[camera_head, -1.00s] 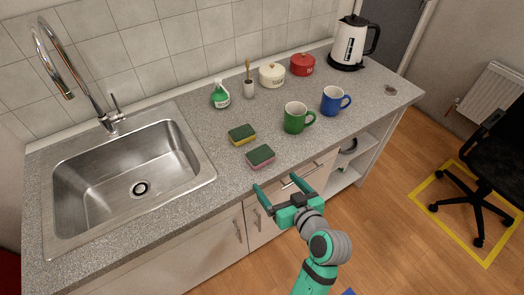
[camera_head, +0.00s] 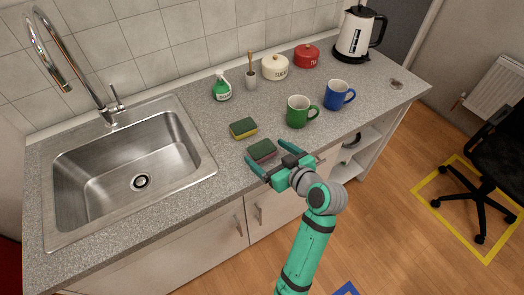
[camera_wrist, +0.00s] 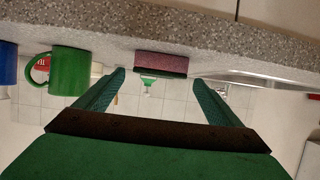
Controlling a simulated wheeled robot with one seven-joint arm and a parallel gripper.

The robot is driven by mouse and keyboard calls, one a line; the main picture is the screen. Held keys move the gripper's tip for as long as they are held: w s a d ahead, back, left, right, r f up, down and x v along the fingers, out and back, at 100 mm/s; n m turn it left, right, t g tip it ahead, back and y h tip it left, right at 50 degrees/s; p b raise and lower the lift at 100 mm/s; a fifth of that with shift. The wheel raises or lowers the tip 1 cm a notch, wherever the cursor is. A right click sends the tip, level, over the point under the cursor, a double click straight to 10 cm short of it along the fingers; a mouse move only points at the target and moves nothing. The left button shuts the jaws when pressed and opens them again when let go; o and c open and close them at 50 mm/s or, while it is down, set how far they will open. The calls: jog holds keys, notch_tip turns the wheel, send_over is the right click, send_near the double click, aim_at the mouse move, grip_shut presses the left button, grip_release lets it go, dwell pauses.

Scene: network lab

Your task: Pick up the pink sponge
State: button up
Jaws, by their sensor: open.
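The pink sponge (camera_head: 262,150), with a dark green top, lies on the counter near its front edge. In the wrist view the pink sponge (camera_wrist: 161,63) shows its pink side, ahead and between the fingers. My gripper (camera_head: 267,158) is open and empty, at the counter's front edge just in front of the sponge. Its fingers (camera_wrist: 160,82) are spread on either side of the sponge in the wrist view.
A yellow sponge (camera_head: 243,128) lies just behind the pink one. A green mug (camera_head: 299,111) and a blue mug (camera_head: 338,95) stand to the right. The sink (camera_head: 135,175) is to the left. A soap bottle (camera_head: 222,88) and a brush holder (camera_head: 251,79) stand behind.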

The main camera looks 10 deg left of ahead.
aim_at(261, 147)
jog(key=x, duration=0.4)
jog(key=shift+w+f, duration=0.1)
jog(key=shift+w, duration=0.05)
jog(key=c, duration=1)
jog(key=shift+a, duration=0.1)
jog(key=shift+c, duration=0.5)
